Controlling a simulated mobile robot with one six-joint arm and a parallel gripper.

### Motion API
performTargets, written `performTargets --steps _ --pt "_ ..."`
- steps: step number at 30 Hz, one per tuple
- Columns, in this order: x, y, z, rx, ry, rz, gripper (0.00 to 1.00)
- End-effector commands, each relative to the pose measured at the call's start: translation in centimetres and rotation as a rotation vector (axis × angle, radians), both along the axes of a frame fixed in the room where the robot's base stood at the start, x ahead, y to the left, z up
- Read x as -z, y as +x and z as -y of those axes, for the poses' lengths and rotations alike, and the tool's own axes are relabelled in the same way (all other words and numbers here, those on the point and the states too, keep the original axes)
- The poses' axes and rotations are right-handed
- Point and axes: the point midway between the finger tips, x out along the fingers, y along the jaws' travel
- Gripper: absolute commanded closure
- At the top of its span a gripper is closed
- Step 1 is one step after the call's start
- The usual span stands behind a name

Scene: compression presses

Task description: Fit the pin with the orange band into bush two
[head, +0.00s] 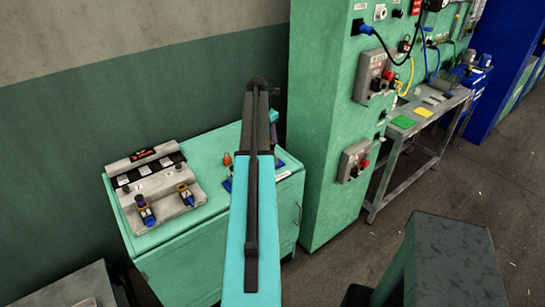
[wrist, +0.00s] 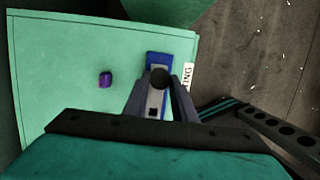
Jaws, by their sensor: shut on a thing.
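My gripper (wrist: 161,92) is in the wrist view, over a blue strip-like holder (wrist: 157,58) on the green cabinet top. Its fingers are shut on a dark, round-ended thing (wrist: 160,77); no band shows on it from this angle. In the head view my arm hides the fingers. A small orange thing (head: 228,158) shows just left of my arm; I cannot tell whether it is the banded pin.
A small purple thing (wrist: 105,79) lies on the cabinet top, apart from the holder. A tall green machine housing (head: 330,110) stands right of the cabinet. A wall (head: 150,95) is behind. Cabinet top (head: 205,155) between block and arm is mostly clear.

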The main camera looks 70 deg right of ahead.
Motion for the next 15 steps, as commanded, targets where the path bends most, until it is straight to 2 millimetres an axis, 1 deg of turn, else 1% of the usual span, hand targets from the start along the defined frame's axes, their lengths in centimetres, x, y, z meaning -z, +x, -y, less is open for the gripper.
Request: performTargets --steps 1,9,15 --pt "-0.4 0.0 0.0 0.0 0.0 0.0 0.99" --pt "-1.4 0.0 0.0 0.0 0.0 0.0 0.99" --pt "-1.8 0.0 0.0 0.0 0.0 0.0 0.99"
